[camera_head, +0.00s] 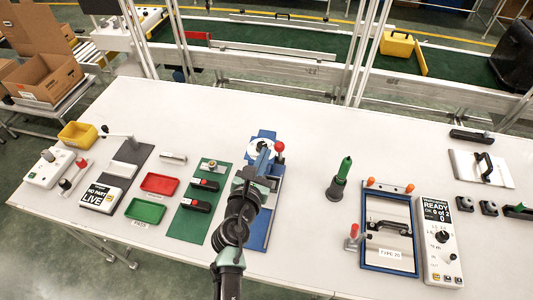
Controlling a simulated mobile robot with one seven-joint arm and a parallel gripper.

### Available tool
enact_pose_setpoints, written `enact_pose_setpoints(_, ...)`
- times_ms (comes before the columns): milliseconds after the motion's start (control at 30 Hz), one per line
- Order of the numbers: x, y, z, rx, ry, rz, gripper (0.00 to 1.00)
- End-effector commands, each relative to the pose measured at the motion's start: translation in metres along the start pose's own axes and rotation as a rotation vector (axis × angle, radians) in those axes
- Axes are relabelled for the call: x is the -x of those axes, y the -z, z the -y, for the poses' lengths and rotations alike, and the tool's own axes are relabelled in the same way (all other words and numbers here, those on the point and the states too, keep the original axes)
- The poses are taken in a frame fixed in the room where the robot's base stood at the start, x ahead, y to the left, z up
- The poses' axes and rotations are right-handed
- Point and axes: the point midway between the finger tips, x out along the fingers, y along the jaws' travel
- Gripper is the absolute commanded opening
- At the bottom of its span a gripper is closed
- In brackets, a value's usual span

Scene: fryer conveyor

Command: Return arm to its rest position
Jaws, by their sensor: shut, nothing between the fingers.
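My arm reaches up from the bottom middle over the white table (300,120). My gripper (264,150) is at its far end, above or beside a blue fixture (258,230) with a white round part and a red ball-topped lever (280,148). The gripper is small in this view; it is shut with nothing held. My arm hides part of the blue fixture, and I cannot tell whether the gripper touches it.
To the left are a green mat (190,222) with red-and-black clamps, a red tray (160,184), a green tray (145,210) and a yellow bin (78,135). To the right are a green-topped tool (342,172), a blue-framed fixture (364,240) and a control box (440,245).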

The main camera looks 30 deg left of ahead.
Motion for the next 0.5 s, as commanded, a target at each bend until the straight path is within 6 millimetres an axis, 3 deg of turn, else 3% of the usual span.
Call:
enact_pose_setpoints(133,0.0084,-0.0110,-0.0022,0.000,0.001,-0.001,0.00)
enact_pose_setpoints(500,0.0100,-0.0112,-0.0027,0.000,0.000,-0.003,0.00)
